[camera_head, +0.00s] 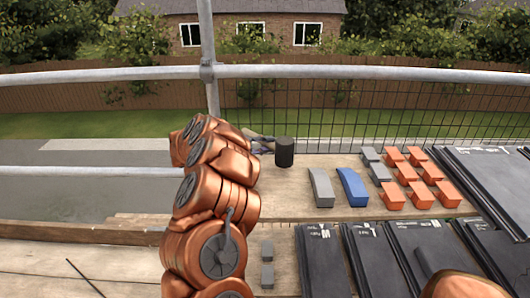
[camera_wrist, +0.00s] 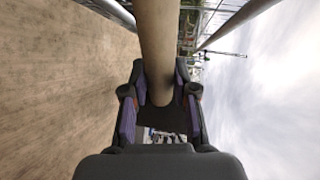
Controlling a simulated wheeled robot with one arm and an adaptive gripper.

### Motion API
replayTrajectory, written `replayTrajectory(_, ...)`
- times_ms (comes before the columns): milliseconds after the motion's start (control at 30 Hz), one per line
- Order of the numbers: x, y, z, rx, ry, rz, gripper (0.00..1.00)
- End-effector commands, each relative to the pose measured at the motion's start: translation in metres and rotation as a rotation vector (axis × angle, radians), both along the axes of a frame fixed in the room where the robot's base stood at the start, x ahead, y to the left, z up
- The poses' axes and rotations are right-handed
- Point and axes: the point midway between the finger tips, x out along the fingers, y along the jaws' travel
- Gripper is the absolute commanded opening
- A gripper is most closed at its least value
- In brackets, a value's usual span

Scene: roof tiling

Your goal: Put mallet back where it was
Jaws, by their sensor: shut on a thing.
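The mallet has a black cylindrical head (camera_head: 284,152) and a pale wooden handle. In the head view it shows just right of my gripper (camera_head: 258,145), its head upright over the far wooden planks. I cannot tell whether the head touches the planks. In the wrist view the handle (camera_wrist: 158,45) runs down between the two fingers of my gripper (camera_wrist: 160,95), which are shut on it. The mallet's head is out of the wrist view. My arm hides part of the planks to the left.
On the far planks (camera_head: 290,189) lie a grey block (camera_head: 321,188), a blue block (camera_head: 352,187) and several orange blocks (camera_head: 407,173). Dark tiles (camera_head: 322,262) lie nearer. A metal rail (camera_head: 370,73) and mesh stand behind.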

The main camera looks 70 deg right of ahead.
Motion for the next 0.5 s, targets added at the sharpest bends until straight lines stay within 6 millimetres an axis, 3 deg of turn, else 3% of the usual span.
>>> replayTrajectory(333,0.009,-0.008,0.000,-0.002,0.003,0.005,0.00)
replayTrajectory(500,0.008,-0.008,-0.024,0.001,0.004,0.003,0.00)
